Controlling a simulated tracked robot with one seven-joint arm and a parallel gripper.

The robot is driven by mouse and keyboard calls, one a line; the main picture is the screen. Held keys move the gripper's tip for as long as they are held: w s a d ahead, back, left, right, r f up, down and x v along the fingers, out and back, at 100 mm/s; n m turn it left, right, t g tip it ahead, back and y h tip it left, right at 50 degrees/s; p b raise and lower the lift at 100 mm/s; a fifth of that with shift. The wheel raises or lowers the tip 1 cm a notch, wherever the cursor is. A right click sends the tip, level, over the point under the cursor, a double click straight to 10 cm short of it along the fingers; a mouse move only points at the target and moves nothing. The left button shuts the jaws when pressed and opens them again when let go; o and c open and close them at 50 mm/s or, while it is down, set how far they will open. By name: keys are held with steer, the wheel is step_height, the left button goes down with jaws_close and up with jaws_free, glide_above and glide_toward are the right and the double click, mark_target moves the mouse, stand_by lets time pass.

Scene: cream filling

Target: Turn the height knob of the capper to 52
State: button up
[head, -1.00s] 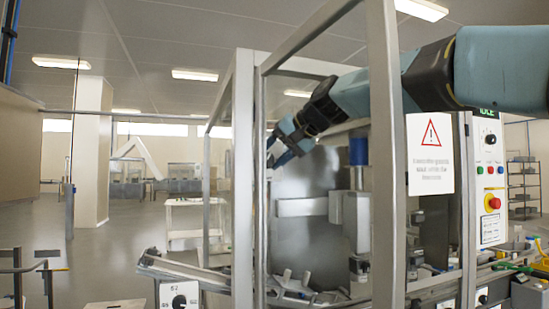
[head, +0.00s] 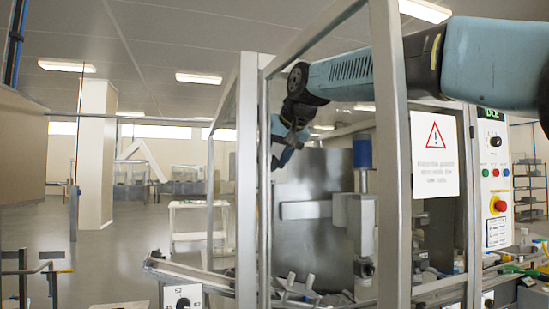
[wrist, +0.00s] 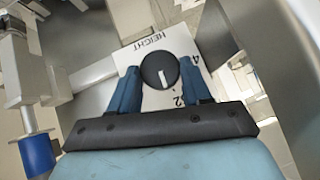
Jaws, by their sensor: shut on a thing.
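The height knob (wrist: 160,70) is a round black dial with a white pointer line, on a white plate (wrist: 183,41) lettered HEIGHT. Part of a number starting with 4 shows at the plate's right, and a partly covered number ending in 2 shows below the knob. My gripper (wrist: 161,80) has its blue fingers on either side of the knob, shut on it. The pointer line runs from the centre toward the lower edge in the wrist view. In the head view my gripper (head: 283,157) is inside the capper's frame (head: 247,180), and the knob cannot be made out there.
Metal posts (head: 388,150) of the frame stand in front of my arm. A warning sign (head: 435,155) and a control panel (head: 494,185) reading IDLE are at the right. A blue-capped column (head: 362,153) stands beside the grey plate inside. Another dial (head: 183,302) is at the lower left.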

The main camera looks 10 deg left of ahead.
steer(key=shift+f, duration=0.25)
steer(key=o, duration=1.1)
steer(key=shift+r, duration=0.1)
steer(key=shift+c, duration=0.2)
steer(key=shift+r, duration=0.1)
steer(key=v, duration=1.3)
steer(key=shift+d+r, duration=0.2)
